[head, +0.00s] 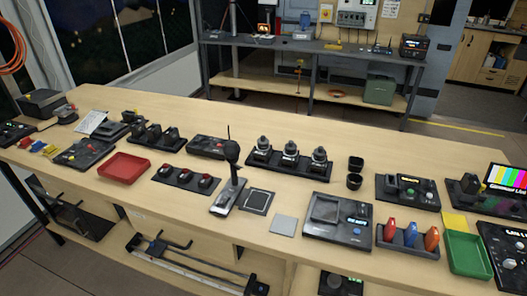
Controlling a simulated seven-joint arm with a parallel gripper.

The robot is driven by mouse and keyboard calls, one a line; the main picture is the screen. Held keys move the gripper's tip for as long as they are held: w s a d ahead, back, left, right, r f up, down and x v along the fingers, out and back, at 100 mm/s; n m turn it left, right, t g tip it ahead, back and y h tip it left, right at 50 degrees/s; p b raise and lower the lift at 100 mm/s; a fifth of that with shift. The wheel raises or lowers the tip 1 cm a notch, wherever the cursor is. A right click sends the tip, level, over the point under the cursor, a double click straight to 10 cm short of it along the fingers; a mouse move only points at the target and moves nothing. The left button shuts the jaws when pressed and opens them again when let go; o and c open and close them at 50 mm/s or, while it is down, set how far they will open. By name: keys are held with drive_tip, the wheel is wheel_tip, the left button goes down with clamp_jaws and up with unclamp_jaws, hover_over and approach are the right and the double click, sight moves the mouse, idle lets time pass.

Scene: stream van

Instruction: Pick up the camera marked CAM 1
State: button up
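Three small dark cameras with pale round tops stand upright in a row on a black rack (249,161) near the middle of the table. They are the left camera (263,149), the middle camera (290,153) and the right camera (319,158). Each seems to have a small pale label on its front. The lettering is too small to read, so I cannot tell which is CAM 1. My gripper is not in view.
A tall black upright device (232,158) stands just left of the rack. A red tray (124,168), a green tray (468,254) and several control panels crowd the table. Bare wood lies behind the rack.

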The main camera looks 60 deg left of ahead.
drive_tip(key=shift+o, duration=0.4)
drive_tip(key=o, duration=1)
